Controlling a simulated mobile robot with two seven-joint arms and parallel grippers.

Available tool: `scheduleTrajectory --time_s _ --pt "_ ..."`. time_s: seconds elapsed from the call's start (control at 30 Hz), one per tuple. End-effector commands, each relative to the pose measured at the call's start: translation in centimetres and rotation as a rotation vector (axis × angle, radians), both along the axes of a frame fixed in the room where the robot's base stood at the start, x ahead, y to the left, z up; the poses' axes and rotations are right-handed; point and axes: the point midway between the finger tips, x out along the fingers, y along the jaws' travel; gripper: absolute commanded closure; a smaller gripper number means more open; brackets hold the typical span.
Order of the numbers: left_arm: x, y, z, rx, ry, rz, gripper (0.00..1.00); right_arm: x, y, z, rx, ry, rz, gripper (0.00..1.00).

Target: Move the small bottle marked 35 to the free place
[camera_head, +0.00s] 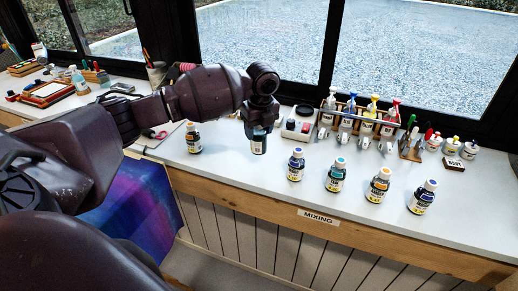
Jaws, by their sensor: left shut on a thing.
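My left gripper (261,122) points down over the white bench and is shut on a small bottle (258,146). Only the lower part of this bottle shows below the fingers, upright, and its number is too small to read. I cannot tell whether its base touches the bench. One small bottle (194,139) stands to its left. My right gripper is not in view.
White jars (451,146) and a small dark block (454,164) stand at the right. The bench front bears a MIXING sign (318,217).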

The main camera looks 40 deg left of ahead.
Motion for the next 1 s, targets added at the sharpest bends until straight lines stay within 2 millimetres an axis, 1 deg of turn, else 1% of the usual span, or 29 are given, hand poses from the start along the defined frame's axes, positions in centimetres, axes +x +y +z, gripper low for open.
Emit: scheduleTrajectory --time_s 0.03,0.27,0.37,0.5,0.6,0.77,1.0 --pt "0.0 0.0 -0.6 -0.001 0.000 0.000 0.74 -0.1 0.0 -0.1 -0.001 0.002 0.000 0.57" --pt "0.0 0.0 -1.8 0.000 0.001 0.000 0.74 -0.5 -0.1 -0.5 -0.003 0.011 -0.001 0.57" --pt "0.0 -0.1 -3.0 0.000 0.001 0.000 0.74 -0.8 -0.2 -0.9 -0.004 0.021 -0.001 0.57" --pt "-0.1 0.0 -5.4 0.000 0.003 0.001 0.74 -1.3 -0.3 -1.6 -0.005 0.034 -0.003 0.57" --pt "0.0 0.0 -6.6 0.000 0.002 0.001 0.74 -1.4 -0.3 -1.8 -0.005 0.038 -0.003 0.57" --pt "0.0 0.0 -6.8 -0.001 -0.002 0.000 0.74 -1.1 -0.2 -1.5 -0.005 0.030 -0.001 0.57" --pt "0.0 0.0 -7.0 -0.001 -0.001 0.001 0.74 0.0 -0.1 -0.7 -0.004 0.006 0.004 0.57"
